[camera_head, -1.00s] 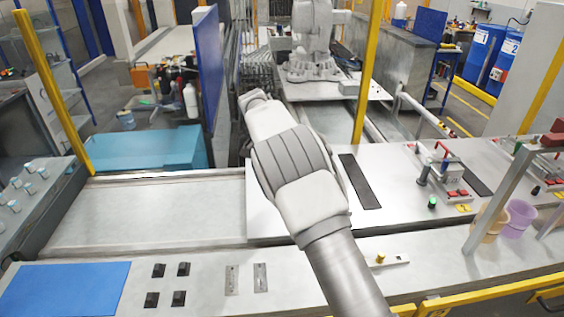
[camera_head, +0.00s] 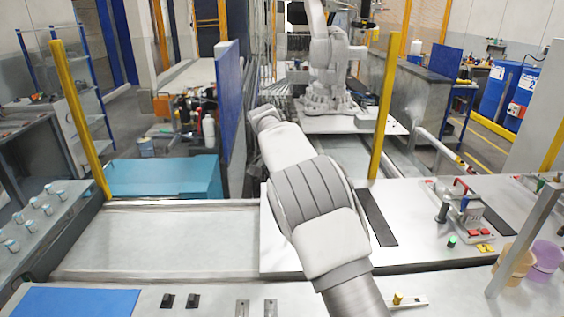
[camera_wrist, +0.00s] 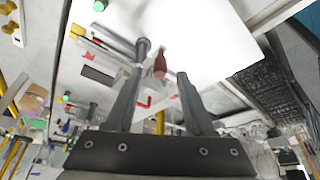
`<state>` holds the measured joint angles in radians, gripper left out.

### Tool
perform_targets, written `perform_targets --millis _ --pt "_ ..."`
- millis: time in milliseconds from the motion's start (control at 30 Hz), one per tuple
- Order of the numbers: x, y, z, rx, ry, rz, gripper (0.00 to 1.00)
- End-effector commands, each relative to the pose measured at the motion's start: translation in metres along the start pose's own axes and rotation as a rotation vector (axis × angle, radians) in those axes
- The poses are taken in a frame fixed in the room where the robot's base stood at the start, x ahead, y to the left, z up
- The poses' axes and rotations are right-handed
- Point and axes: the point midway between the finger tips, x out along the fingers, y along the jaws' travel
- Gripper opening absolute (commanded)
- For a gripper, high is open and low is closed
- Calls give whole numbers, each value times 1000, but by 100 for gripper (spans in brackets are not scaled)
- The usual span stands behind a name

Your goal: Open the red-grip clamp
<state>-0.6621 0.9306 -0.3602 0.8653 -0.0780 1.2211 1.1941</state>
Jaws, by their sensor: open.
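In the head view the clamp with a red grip (camera_head: 462,186) stands on a small fixture on the right side of the pale bench, beside a dark grey post (camera_head: 442,210). In the wrist view a red grip (camera_wrist: 160,64) shows between and beyond the fingertips, against the white plate, apart from both fingers. I cannot tell for certain that it is the same grip. My gripper (camera_wrist: 160,76) is open with nothing between its fingers. In the head view my arm crosses the middle and my fingers cannot be made out.
A green button (camera_head: 452,241) and red pads (camera_head: 479,233) lie near the fixture. A yellow post (camera_head: 384,105) rises behind the bench. Buckets (camera_head: 545,257) and a grey upright (camera_head: 522,240) stand at the right. A black strip (camera_head: 377,217) lies left of the fixture.

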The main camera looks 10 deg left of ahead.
Motion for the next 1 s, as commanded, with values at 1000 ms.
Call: perform_targets --millis 1000 --pt "-122 0 0 -1 0 0 53"
